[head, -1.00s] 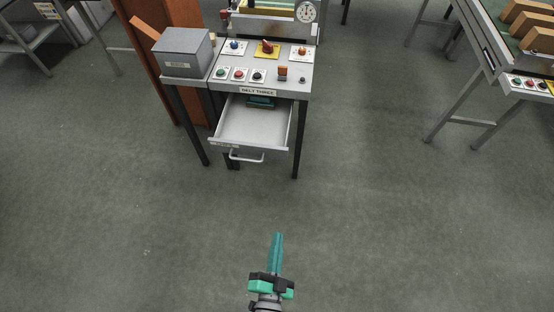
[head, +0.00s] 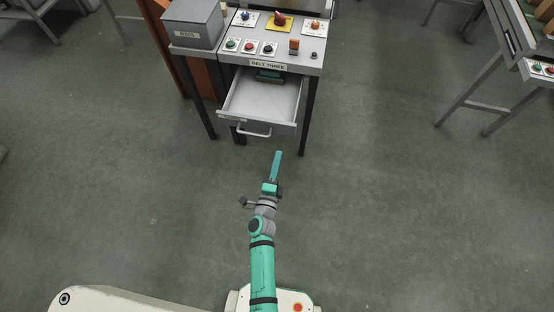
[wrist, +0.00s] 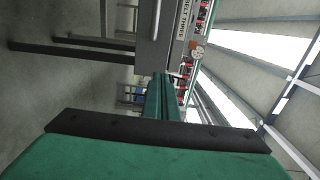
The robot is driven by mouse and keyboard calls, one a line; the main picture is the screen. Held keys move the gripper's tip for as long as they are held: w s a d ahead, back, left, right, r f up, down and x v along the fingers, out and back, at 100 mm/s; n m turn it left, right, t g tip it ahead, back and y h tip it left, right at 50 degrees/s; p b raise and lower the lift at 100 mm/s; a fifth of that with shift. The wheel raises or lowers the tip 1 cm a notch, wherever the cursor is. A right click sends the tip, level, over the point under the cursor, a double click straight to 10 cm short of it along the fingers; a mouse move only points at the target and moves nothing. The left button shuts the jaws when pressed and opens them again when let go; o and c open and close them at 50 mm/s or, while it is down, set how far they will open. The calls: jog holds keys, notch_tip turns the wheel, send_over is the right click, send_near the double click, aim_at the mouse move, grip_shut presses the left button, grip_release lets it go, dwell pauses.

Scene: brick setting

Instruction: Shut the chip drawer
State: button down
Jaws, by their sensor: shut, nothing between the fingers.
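The chip drawer (head: 262,99) is a light grey tray pulled out from under the panel marked BELT THREE. Its front carries a pale bar handle (head: 254,132). A dark teal thing (head: 270,76) lies at the back of the drawer. My gripper (head: 278,154) is green, shut and empty, in front of the drawer and a little right of the handle, apart from it in the head view. In the wrist view, the shut fingers (wrist: 160,98) point towards the bench, and the handle (wrist: 156,20) shows above them.
The control bench (head: 268,64) has several buttons and knobs on top. A grey box (head: 192,24) stands on a side stand at its left. Another bench (head: 520,50) is at the upper right. The green floor (head: 400,200) between is clear.

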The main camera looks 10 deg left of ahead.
aim_at(285, 128)
jog(key=w, duration=1)
jog(key=shift+w+d, duration=0.2)
jog(key=shift+w, duration=0.15)
